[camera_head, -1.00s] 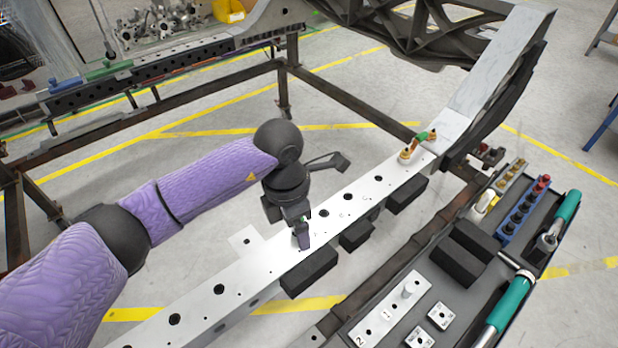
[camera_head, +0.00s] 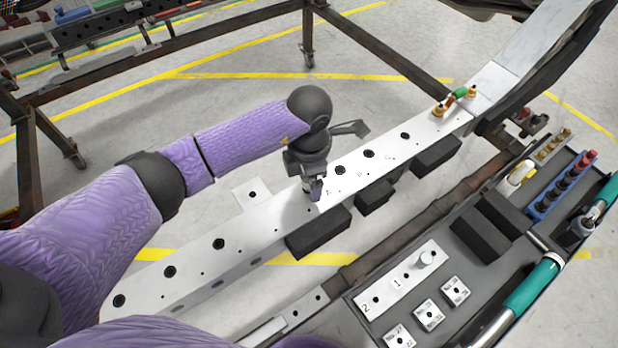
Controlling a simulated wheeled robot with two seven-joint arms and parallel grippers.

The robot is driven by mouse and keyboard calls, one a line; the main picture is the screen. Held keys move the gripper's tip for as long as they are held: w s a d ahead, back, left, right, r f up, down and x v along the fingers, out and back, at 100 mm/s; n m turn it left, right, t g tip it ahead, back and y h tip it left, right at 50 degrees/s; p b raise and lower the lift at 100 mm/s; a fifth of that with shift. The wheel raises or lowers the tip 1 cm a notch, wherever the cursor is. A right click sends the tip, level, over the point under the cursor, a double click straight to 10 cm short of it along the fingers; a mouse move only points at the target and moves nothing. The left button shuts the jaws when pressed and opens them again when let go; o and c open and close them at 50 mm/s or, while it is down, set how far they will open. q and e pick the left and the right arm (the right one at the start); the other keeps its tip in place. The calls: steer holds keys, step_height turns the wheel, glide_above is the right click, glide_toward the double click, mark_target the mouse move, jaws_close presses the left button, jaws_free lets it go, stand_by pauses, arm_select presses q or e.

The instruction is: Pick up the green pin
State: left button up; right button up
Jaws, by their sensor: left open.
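A small green pin (camera_head: 457,96) lies near the far right end of the long pale beam (camera_head: 262,227), between two brass-coloured fittings (camera_head: 438,110). My left gripper (camera_head: 315,194) points down over the middle of the beam, beside the printed letter A. It is well to the left of the pin and apart from it. Its jaws are small and dark in this view, open, with nothing visible between them. Whether the tips touch the beam is hard to tell. My right gripper is out of view.
Black blocks (camera_head: 319,232) sit along the beam's near side. A dark tray (camera_head: 388,262) at the lower right holds a numbered plate (camera_head: 402,281), small white blocks, a blue rack (camera_head: 562,186) and green-handled tools (camera_head: 531,285). A brown frame surrounds the beam.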

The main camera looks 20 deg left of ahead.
arm_select(q)
steer(key=shift+r, duration=0.1)
jaws_close()
step_height(320, 180, up, 10)
steer(key=p, duration=0.3)
steer(key=shift+p, duration=0.4)
